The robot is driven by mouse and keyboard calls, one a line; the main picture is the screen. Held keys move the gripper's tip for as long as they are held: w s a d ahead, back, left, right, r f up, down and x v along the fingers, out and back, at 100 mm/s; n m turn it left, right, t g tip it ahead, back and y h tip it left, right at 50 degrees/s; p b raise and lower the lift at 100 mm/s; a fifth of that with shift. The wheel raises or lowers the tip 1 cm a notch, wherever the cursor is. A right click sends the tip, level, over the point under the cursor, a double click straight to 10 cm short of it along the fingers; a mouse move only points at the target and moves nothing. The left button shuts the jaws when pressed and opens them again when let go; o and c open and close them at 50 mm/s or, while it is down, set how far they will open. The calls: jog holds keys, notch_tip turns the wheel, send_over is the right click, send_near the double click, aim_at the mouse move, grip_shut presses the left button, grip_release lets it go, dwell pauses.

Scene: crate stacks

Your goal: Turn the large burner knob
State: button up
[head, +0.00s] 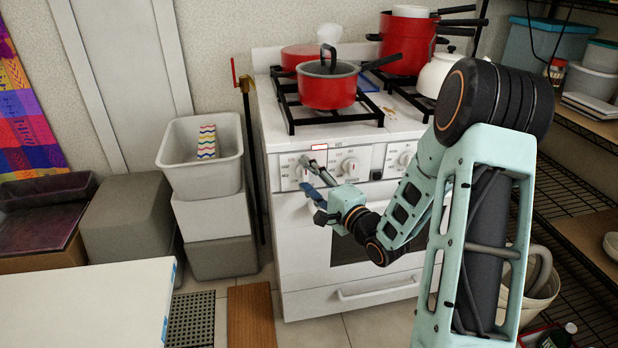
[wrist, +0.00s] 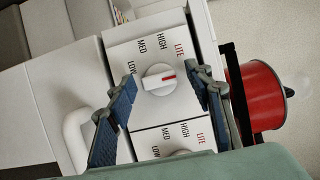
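The white stove (head: 380,275) has several round knobs on its front panel. My gripper, also in the head view (head: 314,175), is open in front of the leftmost knob (head: 302,171); contact is not visible. A second knob (head: 350,166) sits to the right; in the wrist view it is partly hidden (wrist: 182,153). I cannot tell which knob is called the large burner knob.
A red saucepan (head: 328,88) stands on the left burner grate, with a red pot (head: 404,45) and a white kettle (head: 437,73) behind. Stacked bins (head: 213,217) stand left, and a wire shelf (head: 570,185) right.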

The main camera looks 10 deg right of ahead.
jog(key=shift+s+d, duration=0.1)
jog(key=v, duration=1.2)
jog(key=shift+f, duration=0.1)
